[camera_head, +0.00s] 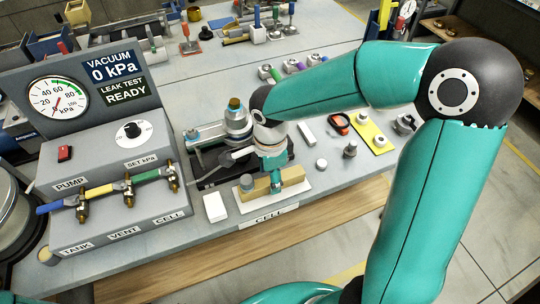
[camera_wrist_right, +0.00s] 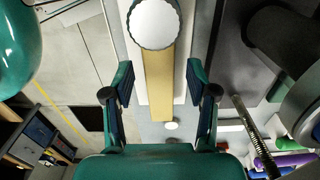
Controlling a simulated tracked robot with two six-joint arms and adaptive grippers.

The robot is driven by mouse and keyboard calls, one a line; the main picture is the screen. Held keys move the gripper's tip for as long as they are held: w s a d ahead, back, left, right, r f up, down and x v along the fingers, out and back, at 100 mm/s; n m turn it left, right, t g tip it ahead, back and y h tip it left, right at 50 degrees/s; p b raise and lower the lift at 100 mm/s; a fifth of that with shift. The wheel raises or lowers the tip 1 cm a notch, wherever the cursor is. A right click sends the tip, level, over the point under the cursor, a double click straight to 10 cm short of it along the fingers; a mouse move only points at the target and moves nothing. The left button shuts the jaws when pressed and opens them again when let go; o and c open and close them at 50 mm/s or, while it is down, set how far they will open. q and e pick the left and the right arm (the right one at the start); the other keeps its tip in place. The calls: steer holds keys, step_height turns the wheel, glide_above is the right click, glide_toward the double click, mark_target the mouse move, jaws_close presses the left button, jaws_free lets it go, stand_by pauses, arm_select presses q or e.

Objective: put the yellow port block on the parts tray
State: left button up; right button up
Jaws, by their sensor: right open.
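A mustard-yellow bar, which looks like the yellow port block (camera_head: 259,191), lies on a white flat slab (camera_head: 299,187) at the bench's front edge, behind the CELL label. It has an upright metal cylinder at its left end. In the right wrist view the yellow port block (camera_wrist_right: 158,85) runs between the open fingers, with the cylinder's round pale top (camera_wrist_right: 155,22) at the upper end. My right gripper (camera_head: 276,179) is open over the block, one finger on each side, with visible gaps. I cannot tell if the slab is the parts tray. My left gripper is not in view.
A test cell (camera_head: 235,120) stands behind my right gripper. A bright yellow plate with metal fittings (camera_head: 371,131) and a small white cap (camera_head: 321,163) lie to the right. A white block (camera_head: 215,207) is at left. The gauge console (camera_head: 115,190) fills the left.

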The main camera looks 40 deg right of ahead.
step_height(320, 180, up, 10)
steer(key=shift+f, duration=0.15)
stand_by(0.6)
